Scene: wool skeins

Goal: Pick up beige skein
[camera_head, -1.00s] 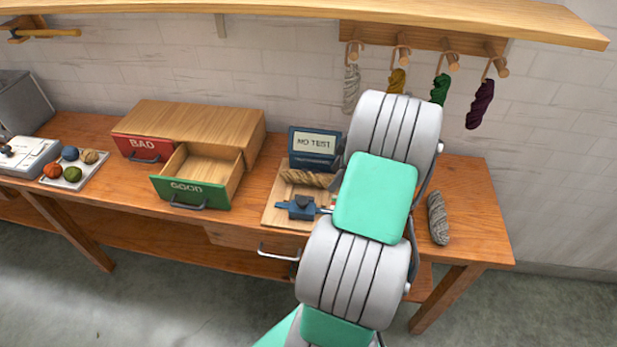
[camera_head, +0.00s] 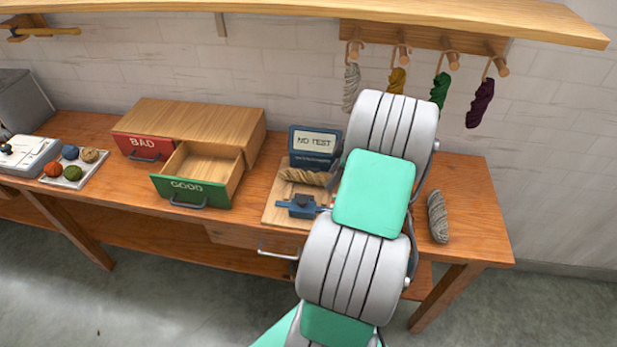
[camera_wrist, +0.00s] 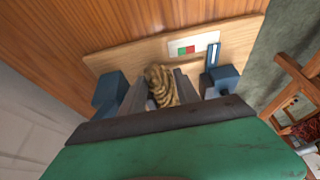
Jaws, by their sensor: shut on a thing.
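The beige skein (camera_head: 303,176), a twisted tan hank, is at the wooden board (camera_head: 274,212) of the tester, between the "NO TEST" display (camera_head: 315,142) and the blue clamp (camera_head: 300,207). My arm hides its right end in the head view. In the wrist view, my gripper (camera_wrist: 163,82) has its grey fingers on both sides of the skein (camera_wrist: 160,84), shut on it. I cannot tell whether the skein touches the board. My gripper is mostly hidden behind my arm in the head view.
Left of the board, the "GOOD" drawer (camera_head: 188,191) is open and empty; the "BAD" drawer (camera_head: 143,149) is closed. A grey skein (camera_head: 438,216) lies on the bench at right. Several skeins hang from pegs above. Yarn balls sit on a tray (camera_head: 89,178) at left.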

